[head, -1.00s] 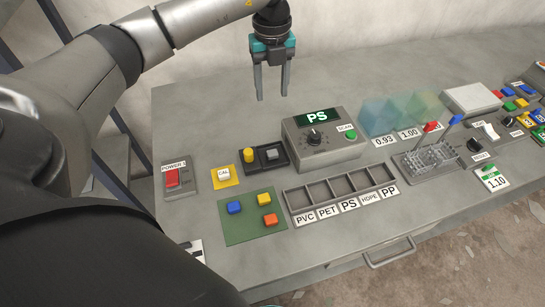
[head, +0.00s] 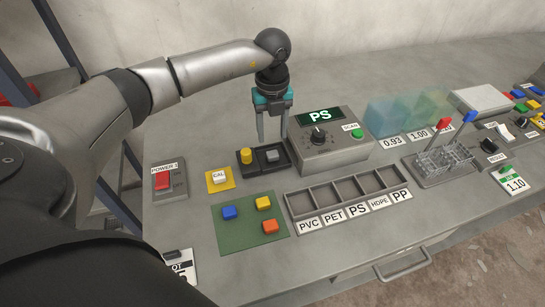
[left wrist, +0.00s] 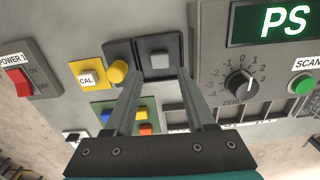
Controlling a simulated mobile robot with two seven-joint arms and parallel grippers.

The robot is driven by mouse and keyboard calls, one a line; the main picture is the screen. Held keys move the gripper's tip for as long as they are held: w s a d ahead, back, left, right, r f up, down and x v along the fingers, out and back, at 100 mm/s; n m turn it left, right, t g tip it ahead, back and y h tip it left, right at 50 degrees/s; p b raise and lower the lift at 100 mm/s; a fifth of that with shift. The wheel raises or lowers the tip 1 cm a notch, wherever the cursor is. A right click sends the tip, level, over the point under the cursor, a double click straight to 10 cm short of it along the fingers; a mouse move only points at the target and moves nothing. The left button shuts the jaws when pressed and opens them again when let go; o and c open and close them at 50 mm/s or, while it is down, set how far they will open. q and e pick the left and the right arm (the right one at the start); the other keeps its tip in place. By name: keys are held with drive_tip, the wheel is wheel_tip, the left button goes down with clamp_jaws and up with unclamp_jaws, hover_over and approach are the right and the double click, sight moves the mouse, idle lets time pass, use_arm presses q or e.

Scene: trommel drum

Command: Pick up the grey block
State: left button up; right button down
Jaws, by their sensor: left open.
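The grey block (head: 272,155) sits in the right half of a small black tray (head: 285,163), just left of the scanner box. It also shows in the left wrist view (left wrist: 159,60), beyond my fingertips and roughly between their lines. My left gripper (head: 272,138) is open and empty, pointing down above and just behind the tray; in the left wrist view its two fingers (left wrist: 157,85) are apart. It is not touching the block. My right gripper is in neither view.
A yellow cylinder (head: 246,156) stands in the tray's left half. The scanner box (head: 330,157) reading PS stands close on the right. Nearby are the CAL pad (head: 218,186), a green mat (head: 250,241) with coloured blocks, and an empty labelled bin row (head: 348,186).

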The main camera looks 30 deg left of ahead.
sight(273, 153)
use_arm(q)
wheel_tip(273, 153, down, 7)
drive_tip(key=shift+s+d+r+b, duration=0.1)
drive_tip(key=shift+b, duration=0.5)
drive_tip(key=shift+r, duration=0.1)
clamp_jaws()
